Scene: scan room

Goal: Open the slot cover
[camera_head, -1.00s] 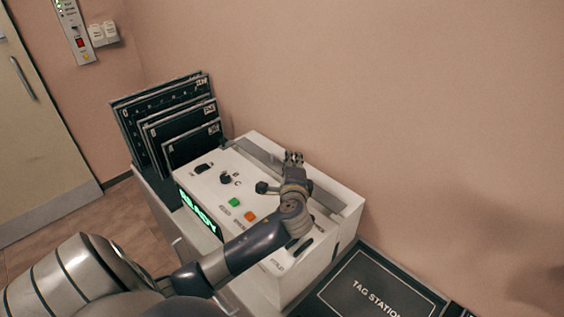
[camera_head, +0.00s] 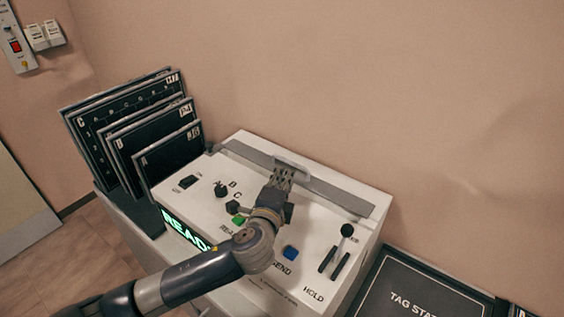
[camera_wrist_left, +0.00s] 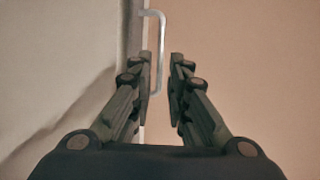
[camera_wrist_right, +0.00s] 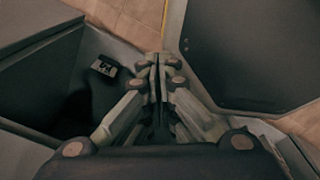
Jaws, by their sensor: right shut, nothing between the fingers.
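The slot cover (camera_head: 338,197) is a long grey strip set along the back of the white machine's top. A pale raised handle (camera_head: 293,163) stands near its middle; in the left wrist view it is a thin metal loop (camera_wrist_left: 161,45). My left gripper (camera_head: 284,172) is at this handle. Its fingers (camera_wrist_left: 161,60) are apart, with the handle's bar showing in the gap between the tips; I cannot tell whether they touch it. My right gripper (camera_wrist_right: 158,62) is shut and empty, away from the cover, and shows only in its own wrist view.
The white machine (camera_head: 365,222) carries a green button, a blue button (camera_head: 290,252), a black-knobbed lever (camera_head: 346,232) and a lit green display (camera_head: 183,229). Dark panels (camera_head: 168,155) stand upright on the left. A dark tag station board (camera_head: 400,290) lies at the right. The wall is close behind.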

